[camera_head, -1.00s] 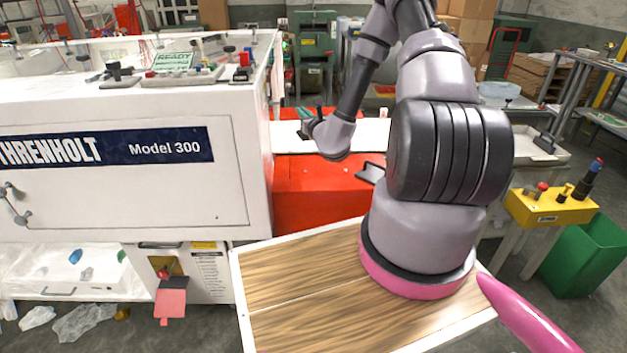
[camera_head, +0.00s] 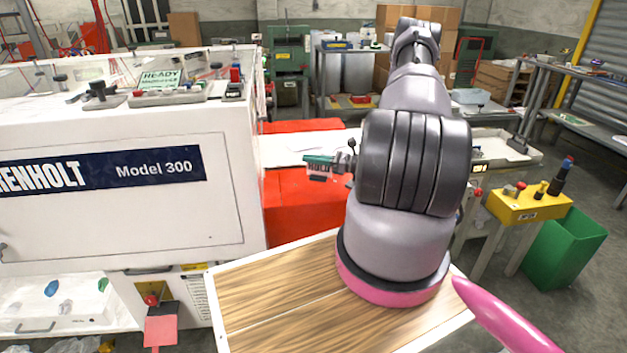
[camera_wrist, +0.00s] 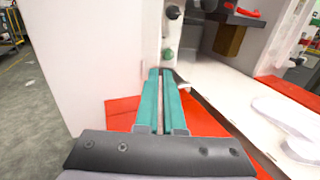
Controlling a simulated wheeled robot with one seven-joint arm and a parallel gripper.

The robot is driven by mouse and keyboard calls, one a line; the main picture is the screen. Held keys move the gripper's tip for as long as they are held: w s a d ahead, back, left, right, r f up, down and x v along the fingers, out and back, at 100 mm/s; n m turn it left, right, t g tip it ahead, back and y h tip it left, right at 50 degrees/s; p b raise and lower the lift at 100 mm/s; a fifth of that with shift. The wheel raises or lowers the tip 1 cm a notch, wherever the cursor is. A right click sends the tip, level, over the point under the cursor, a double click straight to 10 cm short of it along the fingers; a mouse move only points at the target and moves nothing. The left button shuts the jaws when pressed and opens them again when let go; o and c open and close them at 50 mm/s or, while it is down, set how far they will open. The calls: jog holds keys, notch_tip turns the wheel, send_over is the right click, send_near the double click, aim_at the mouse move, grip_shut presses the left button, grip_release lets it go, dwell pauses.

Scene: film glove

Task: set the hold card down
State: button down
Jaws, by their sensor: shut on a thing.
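My gripper (camera_head: 322,160), with teal-green fingers, is shut on the hold card (camera_head: 318,169), a small pale pinkish card with dark lettering. In the head view, the gripper points left and the card hangs just below the fingers, in front of the red block and the white belt. It appears held above them; whether it touches anything cannot be told. In the wrist view, my fingers (camera_wrist: 160,105) point ahead with a thin pale edge (camera_wrist: 160,112) between them. The card's face is not seen there.
The white Model 300 machine (camera_head: 225,190) stands close at left, with a control panel (camera_head: 170,97) and green display on top. The white belt (camera_head: 290,148) runs behind the red block (camera_head: 295,205). A yellow button box (camera_head: 528,206) and a green bin (camera_head: 565,250) stand at right.

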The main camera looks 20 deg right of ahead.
aim_at(311, 174)
jog(key=shift+f, duration=2.9)
jog(key=shift+f, duration=0.1)
jog(key=c, duration=1)
grip_release()
jog(key=shift+c, duration=0.2)
